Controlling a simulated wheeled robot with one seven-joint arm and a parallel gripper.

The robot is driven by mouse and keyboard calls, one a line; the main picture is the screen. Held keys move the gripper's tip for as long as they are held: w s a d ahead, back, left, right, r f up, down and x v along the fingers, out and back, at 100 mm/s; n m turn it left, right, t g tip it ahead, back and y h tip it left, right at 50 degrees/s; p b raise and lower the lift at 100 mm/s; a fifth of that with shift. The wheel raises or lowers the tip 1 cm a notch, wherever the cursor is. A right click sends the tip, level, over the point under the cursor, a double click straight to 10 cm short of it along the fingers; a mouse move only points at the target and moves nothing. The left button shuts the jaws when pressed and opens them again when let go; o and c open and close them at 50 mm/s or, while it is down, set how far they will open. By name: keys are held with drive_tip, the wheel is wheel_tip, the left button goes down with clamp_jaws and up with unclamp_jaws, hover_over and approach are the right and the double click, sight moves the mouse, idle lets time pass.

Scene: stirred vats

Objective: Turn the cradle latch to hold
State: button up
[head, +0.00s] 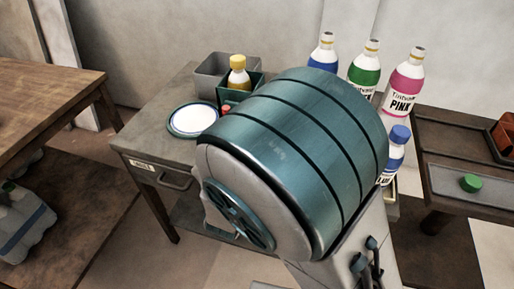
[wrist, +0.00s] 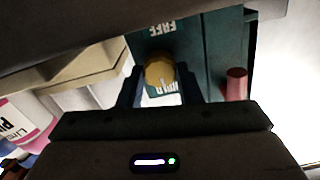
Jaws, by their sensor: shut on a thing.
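In the wrist view my gripper (wrist: 158,80) has its two dark fingers on either side of a yellow rounded piece, the cradle latch (wrist: 158,70), and is shut on it. The latch is on the dark green cradle (wrist: 205,50), where the upside-down word FREE shows above the latch. More white lettering below it is partly hidden. In the head view the cradle (head: 257,79) stands on the grey table, with a yellow-topped bottle (head: 238,74) at it. My arm covers the latch and gripper there.
A grey bin (head: 212,78) and a blue-rimmed plate (head: 192,119) are on the grey table (head: 140,135). Blue (head: 323,52), green (head: 364,68) and pink (head: 404,82) bottles stand behind my arm. A red cylinder (wrist: 236,84) is right of the latch.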

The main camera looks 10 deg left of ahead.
drive_tip(key=shift+m+b, duration=0.3)
drive_tip(key=shift+m, duration=0.3)
drive_tip(key=o, duration=1)
drive_tip(key=shift+c, duration=0.2)
drive_tip(key=s+a+p, duration=0.1)
drive_tip(key=s, duration=1.3)
drive_tip(key=shift+p, duration=0.35)
drive_tip(key=shift+w, duration=0.15)
